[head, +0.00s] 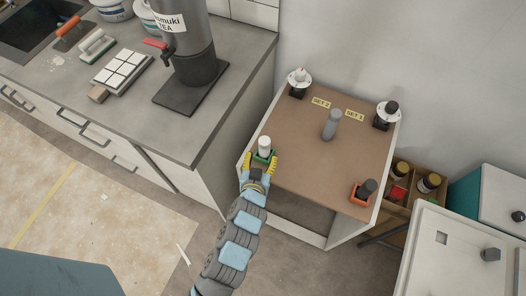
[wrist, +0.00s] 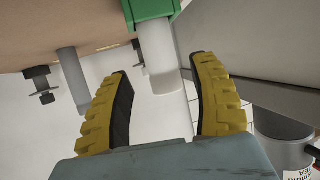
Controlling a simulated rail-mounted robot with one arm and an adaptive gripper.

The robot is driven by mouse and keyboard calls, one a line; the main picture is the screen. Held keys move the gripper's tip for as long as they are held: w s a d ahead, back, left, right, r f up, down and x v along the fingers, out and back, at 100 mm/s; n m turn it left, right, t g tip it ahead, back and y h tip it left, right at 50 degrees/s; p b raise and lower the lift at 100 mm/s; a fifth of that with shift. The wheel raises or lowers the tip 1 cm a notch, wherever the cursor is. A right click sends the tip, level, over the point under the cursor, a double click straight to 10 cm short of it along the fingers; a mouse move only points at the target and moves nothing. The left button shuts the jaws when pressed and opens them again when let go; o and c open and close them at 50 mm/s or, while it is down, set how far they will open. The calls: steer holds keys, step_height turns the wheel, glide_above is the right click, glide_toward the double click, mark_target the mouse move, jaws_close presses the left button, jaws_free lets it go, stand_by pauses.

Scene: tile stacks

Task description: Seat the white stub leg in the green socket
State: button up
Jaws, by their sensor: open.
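The white stub leg (head: 264,144) stands upright at the green socket (head: 270,161), on the near-left corner of the brown tabletop. In the wrist view, the picture is turned over and the white stub leg (wrist: 158,62) hangs down from the green socket (wrist: 150,11). I cannot tell how deep it sits. My gripper (head: 262,160) has its yellow fingers spread on either side of the leg and socket. In the wrist view, my gripper (wrist: 160,68) is open, with the leg's free end between the fingertips and gaps on both sides.
A grey peg (head: 331,124) stands mid-table. White discs (head: 300,77) (head: 388,112) are at the far corners. The counter (head: 210,135) rises on the left. Tabletop between these is clear.

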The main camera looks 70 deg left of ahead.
steer(key=p+v, duration=0.1)
steer(key=v, duration=0.5)
stand_by(0.3)
